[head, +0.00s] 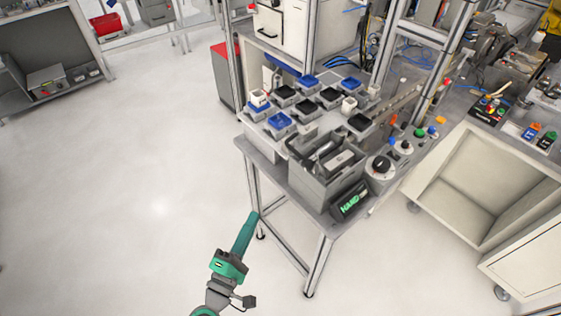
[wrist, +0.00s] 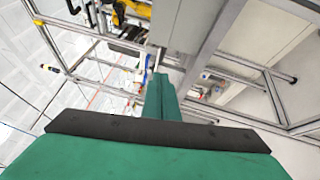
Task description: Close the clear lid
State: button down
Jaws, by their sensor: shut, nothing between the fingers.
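I cannot make out a clear lid in either view. A grey open-topped box (head: 322,182) with dark and light parts inside stands at the front of the workbench in the head view. My gripper (head: 250,222) is green and points up toward the bench's left front leg, over the floor and apart from the box. Its long fingers are together with nothing between them; they also show in the wrist view (wrist: 161,96).
The workbench (head: 265,165) has a metal frame and carries several small grey bins with blue or black insides. A panel with knobs (head: 384,166) and a green-lit display (head: 352,202) sit beside the box. A white cabinet (head: 475,190) stands right. The floor (head: 140,190) left is clear.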

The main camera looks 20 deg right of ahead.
jog(key=s+a+r+m+g+h, duration=0.2)
jog(key=r+m+g+h, duration=0.25)
jog(key=r, duration=0.25)
jog(key=s+a+r+m+g+h, duration=0.1)
jog(key=r+m+g+h, duration=0.2)
jog(key=r+h, duration=0.35)
jog(key=w+d+r+y, duration=0.1)
jog(key=w+d+r, duration=0.1)
jog(key=d, duration=0.3)
jog(key=w+d+r+y, duration=0.1)
jog(key=d+r, duration=0.4)
jog(key=d, duration=0.1)
jog(key=shift+w+d, duration=0.25)
jog(key=shift+w, duration=0.1)
jog(key=shift+d+r, duration=0.1)
jog(key=shift+r, duration=0.1)
